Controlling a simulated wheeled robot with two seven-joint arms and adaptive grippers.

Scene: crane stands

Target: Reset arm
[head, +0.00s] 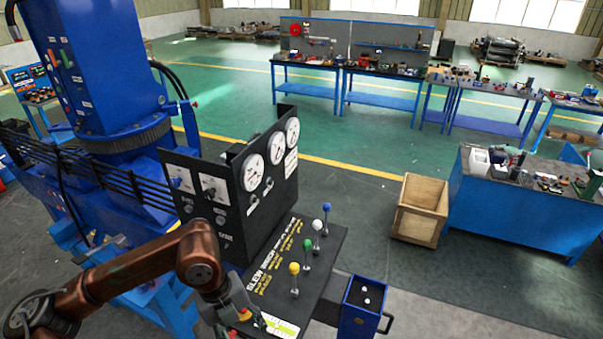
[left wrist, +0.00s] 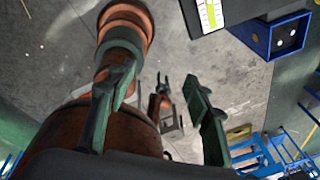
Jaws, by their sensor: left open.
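My left arm comes in from the left in the head view. My left gripper (head: 245,322) is at the bottom, over the near left corner of the black lever panel (head: 318,252), with the fingers only partly visible. In the left wrist view my left gripper (left wrist: 155,112) has its two fingers wide apart with nothing between them. The panel bears a yellow-knobbed lever (head: 294,268), a green one (head: 307,244), a white one (head: 317,225) and a blue one (head: 327,208). A small dark forked shape (left wrist: 164,85) lies beyond the fingers; I cannot tell if it is my right gripper.
A black gauge box (head: 260,205) stands behind the panel beside the blue crane column (head: 90,65). A blue box (head: 362,300) with white round marks is right of the panel. A wooden crate (head: 420,209) and blue workbench (head: 510,215) stand further right. Open floor lies between.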

